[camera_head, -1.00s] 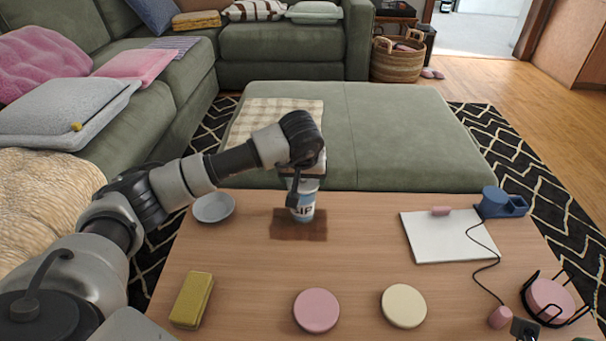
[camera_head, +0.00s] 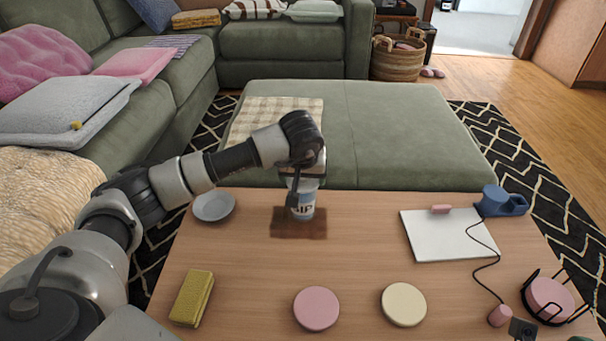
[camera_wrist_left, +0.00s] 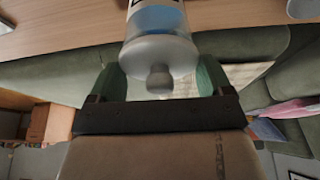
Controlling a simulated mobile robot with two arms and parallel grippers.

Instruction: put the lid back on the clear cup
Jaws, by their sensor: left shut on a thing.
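The cup (camera_head: 304,209), pale with blue and dark lettering, stands upright on a brown mat (camera_head: 285,229) on the wooden table. It also shows at the top of the left wrist view (camera_wrist_left: 157,20). The translucent lid (camera_wrist_left: 160,54), with a round knob, is at the cup's top; I cannot tell whether it is fully seated. My left gripper (camera_head: 303,181) is over the cup, its green fingers (camera_wrist_left: 160,82) shut on either side of the lid. In the head view the gripper hides most of the lid. My right gripper is not in view.
A grey bowl (camera_head: 214,206) stands left of the cup. A yellow sponge (camera_head: 192,298), a pink disc (camera_head: 316,308) and a cream disc (camera_head: 404,305) lie in front. A white board (camera_head: 440,236) and a blue holder (camera_head: 499,202) are at the right. The table between is clear.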

